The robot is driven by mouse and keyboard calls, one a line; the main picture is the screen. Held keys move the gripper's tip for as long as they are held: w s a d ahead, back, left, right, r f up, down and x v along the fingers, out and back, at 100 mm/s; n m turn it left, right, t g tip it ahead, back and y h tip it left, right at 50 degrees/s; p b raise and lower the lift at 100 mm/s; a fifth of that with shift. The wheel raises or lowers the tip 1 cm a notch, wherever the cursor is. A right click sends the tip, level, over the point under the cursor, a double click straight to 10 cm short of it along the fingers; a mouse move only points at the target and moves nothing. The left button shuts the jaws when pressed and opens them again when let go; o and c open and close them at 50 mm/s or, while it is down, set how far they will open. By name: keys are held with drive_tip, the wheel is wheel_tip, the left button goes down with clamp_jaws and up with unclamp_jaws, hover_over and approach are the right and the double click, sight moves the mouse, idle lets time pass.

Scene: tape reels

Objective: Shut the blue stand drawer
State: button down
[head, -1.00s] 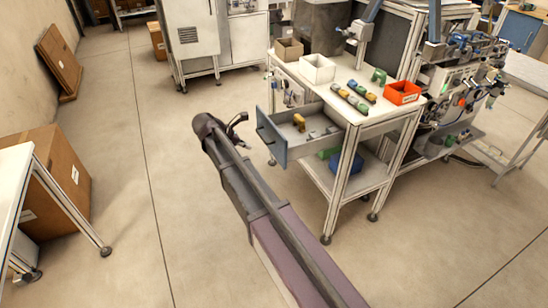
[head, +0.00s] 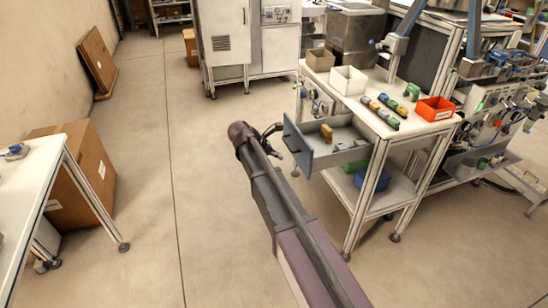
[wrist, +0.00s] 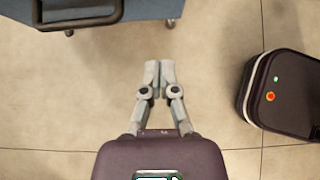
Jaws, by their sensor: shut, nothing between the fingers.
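The blue stand drawer (head: 298,150) is pulled out from the left side of a white-topped stand (head: 395,95). It holds a yellow part (head: 327,131) and some small grey parts. In the wrist view its blue front (wrist: 112,36) fills the top left, with a dark bar handle (wrist: 78,22) on it. My gripper (wrist: 160,66) is shut and empty, its fingertips below and right of the handle in that view, apart from it. In the head view my gripper (head: 276,130) is just left of the drawer front, partly hidden by my arm; I cannot tell the exact gap there.
The stand top carries a white bin (head: 348,80), a brown bin (head: 320,60), an orange bin (head: 435,109) and several small parts. A blue bin (head: 372,180) sits on the lower shelf. Floor left of the stand is clear up to a white table (head: 30,175) and a carton (head: 92,165).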

sight(305, 163)
drive_tip(key=b+x, duration=0.1)
drive_tip(key=x, duration=0.1)
drive_tip(key=b+x, duration=0.1)
drive_tip(key=x, duration=0.2)
drive_tip(key=d+r+b+x, duration=0.1)
drive_tip(key=b+x, duration=0.1)
drive_tip(key=x, duration=0.1)
drive_tip(key=shift+w+d, duration=0.1)
drive_tip(key=shift+w, duration=0.1)
drive_tip(key=shift+w+d, duration=0.25)
drive_tip(key=shift+d, duration=0.55)
drive_tip(key=shift+a, duration=0.2)
drive_tip(key=shift+w+d, duration=0.1)
drive_tip(key=shift+d, duration=0.05)
